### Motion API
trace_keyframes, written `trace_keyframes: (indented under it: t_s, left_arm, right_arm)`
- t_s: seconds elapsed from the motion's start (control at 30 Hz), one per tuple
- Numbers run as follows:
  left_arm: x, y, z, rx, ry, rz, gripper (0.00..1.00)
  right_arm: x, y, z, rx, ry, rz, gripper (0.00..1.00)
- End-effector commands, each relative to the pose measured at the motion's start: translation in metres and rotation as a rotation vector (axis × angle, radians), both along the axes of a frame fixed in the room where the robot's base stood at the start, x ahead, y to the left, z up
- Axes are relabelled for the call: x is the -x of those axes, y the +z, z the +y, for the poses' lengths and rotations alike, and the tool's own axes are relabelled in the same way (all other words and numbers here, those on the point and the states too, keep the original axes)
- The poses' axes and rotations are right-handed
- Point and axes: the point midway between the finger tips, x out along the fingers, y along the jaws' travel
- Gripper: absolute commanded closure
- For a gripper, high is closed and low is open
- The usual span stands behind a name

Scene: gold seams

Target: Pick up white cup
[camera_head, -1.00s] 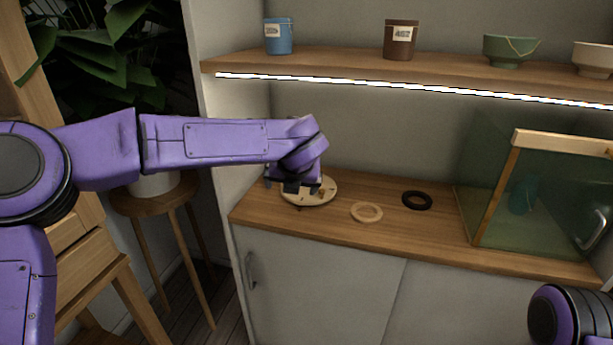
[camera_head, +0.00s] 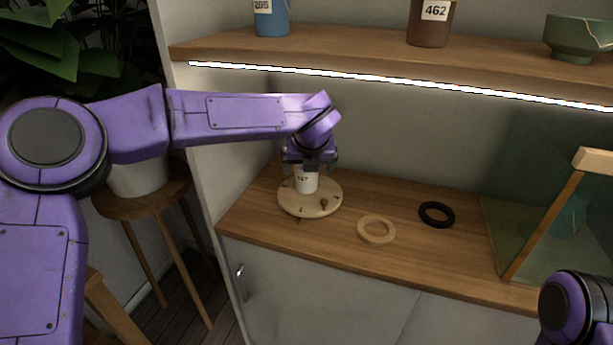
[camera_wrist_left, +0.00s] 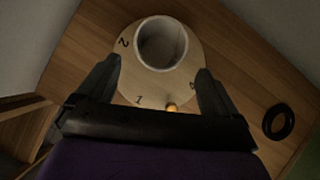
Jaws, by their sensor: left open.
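The white cup (camera_head: 306,181) stands upright on a round wooden disc (camera_head: 329,204) on the counter. My left gripper (camera_head: 311,163) is just above the cup, pointing down. In the wrist view its two fingers (camera_wrist_left: 158,83) are spread wide, with the cup beyond and between them, and nothing is held. Only part of my right arm shows, its gripper out of view.
A tan ring (camera_head: 376,219) and a black ring (camera_head: 437,206) lie on the counter to the right. A glass case (camera_head: 540,225) stands at the right. A shelf (camera_head: 330,58) with pots runs above the arm. A plant on a stool (camera_head: 145,197) is at left.

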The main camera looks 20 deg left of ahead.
Motion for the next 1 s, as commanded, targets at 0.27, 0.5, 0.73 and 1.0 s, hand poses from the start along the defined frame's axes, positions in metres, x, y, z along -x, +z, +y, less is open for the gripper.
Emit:
trace_keyframes:
  t_s: [0.27,0.5,0.73,1.0]
  left_arm:
    - [-0.023,-0.031,0.011,-0.001,0.002,0.001,0.06]
    - [-0.04,-0.056,0.02,-0.001,0.003,-0.001,0.06]
    - [-0.04,-0.057,0.021,0.0,0.004,-0.001,0.16]
    - [-0.041,-0.056,0.021,0.0,0.004,-0.001,0.67]
  right_arm:
    - [0.0,0.001,0.0,0.0,0.0,0.0,0.57]
    - [0.0,0.001,0.0,0.0,0.0,0.0,0.57]
    - [0.0,0.001,0.0,0.0,0.0,0.0,0.57]
    - [0.0,0.001,0.0,0.0,0.0,0.0,0.57]
